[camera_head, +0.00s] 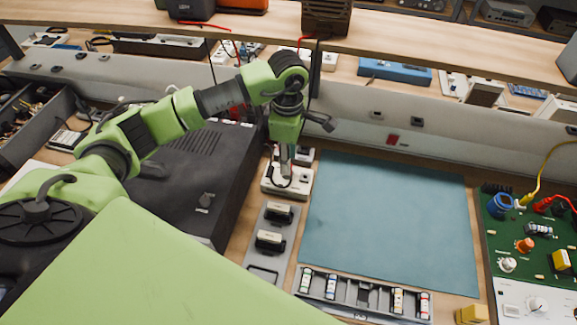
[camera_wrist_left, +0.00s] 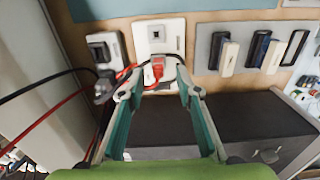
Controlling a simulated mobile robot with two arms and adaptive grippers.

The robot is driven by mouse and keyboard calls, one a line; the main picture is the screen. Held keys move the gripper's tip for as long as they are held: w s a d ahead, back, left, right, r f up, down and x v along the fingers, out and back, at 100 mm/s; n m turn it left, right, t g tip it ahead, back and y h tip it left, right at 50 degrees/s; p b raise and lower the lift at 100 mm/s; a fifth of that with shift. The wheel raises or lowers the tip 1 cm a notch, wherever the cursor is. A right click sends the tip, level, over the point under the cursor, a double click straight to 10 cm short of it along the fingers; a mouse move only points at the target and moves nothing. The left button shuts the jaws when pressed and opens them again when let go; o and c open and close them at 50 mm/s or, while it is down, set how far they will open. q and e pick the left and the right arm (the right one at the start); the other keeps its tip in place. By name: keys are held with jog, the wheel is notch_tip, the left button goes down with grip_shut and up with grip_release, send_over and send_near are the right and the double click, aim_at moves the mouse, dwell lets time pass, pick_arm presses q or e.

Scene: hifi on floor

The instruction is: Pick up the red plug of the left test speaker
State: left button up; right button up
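The red plug (camera_wrist_left: 155,69) sits on a white socket plate (camera_wrist_left: 170,35) in the left wrist view, with a dark cable curving around it. My left gripper (camera_wrist_left: 158,84) is open, with one fingertip on each side of the plug and a visible gap. I cannot tell whether either finger touches it. In the head view my left gripper (camera_head: 285,178) points down at the white socket plate (camera_head: 298,178), and the plug is hidden there. A black plug (camera_wrist_left: 103,86) is left of the left finger. My right gripper is not in view.
A dark device (camera_head: 190,170) stands left of the socket plate. A grey holder (camera_head: 266,262) with small blocks lies in front of it. A blue mat (camera_head: 390,220) to the right is empty. A wooden shelf (camera_head: 420,48) runs above. Red and black cables hang close by.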

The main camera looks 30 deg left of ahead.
pick_arm(q)
jog(key=shift+w+f+p, duration=0.1)
jog(key=shift+f+p, duration=0.35)
jog(key=shift+f, duration=1.4)
grip_shut()
jog(key=shift+r, duration=0.15)
